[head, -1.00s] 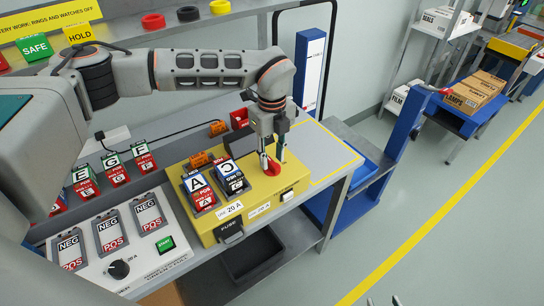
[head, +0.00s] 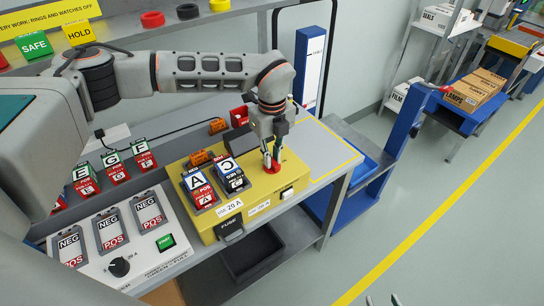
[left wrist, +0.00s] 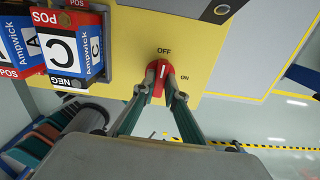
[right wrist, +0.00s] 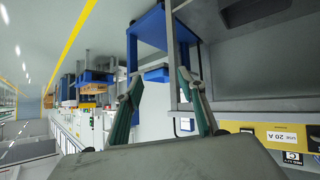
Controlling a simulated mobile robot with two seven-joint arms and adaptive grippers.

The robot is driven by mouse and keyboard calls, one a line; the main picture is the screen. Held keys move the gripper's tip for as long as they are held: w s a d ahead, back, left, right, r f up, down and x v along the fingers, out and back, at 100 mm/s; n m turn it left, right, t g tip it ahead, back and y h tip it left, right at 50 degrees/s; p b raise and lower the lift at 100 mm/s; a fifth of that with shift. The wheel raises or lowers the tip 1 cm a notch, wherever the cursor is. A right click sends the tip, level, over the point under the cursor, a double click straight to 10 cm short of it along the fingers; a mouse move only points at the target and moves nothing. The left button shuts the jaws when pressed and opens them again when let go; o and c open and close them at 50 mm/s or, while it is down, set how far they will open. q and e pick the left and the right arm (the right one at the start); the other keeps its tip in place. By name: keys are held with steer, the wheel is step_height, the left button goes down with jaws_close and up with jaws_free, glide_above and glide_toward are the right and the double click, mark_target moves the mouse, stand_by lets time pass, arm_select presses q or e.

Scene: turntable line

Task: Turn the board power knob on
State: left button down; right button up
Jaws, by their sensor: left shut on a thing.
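The red power knob (head: 272,169) is on top of the yellow board (head: 262,188), near its right end. In the left wrist view the knob (left wrist: 158,90) lies between labels OFF and ON, and its white mark points roughly toward OFF. My left gripper (head: 271,162) comes down from above and is shut on the knob; its two fingertips (left wrist: 160,86) press on the knob's sides. My right gripper (right wrist: 160,82) is open and empty, away from the board; only its tips show at the bottom edge of the head view.
Batteries A (head: 200,188) and C (head: 231,176) stand on the board left of the knob. A grey charger panel (head: 108,236) with a black dial is at lower left. The bench right of the board (head: 325,150) is clear.

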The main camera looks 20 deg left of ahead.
arm_select(q)
steer(key=shift+m+b, duration=0.4)
steer(key=shift+m, duration=0.5)
steer(key=m, duration=0.3)
steer(key=shift+m+b, duration=0.3)
steer(key=shift+b, duration=0.1)
steer(key=shift+m, duration=1.8)
steer(key=m, duration=0.4)
steer(key=shift+m, duration=2.2)
arm_select(e)
steer(key=shift+w+a+r+y, duration=0.15)
steer(key=shift+w+a, duration=0.05)
steer(key=shift+a, duration=0.15)
steer(key=shift+w+a+r+y, duration=0.1)
steer(key=shift+w+a+y, duration=0.1)
steer(key=shift+a, duration=0.15)
arm_select(q)
steer(key=c, duration=2.1)
jaws_free()
arm_select(e)
steer(key=shift+f, duration=0.1)
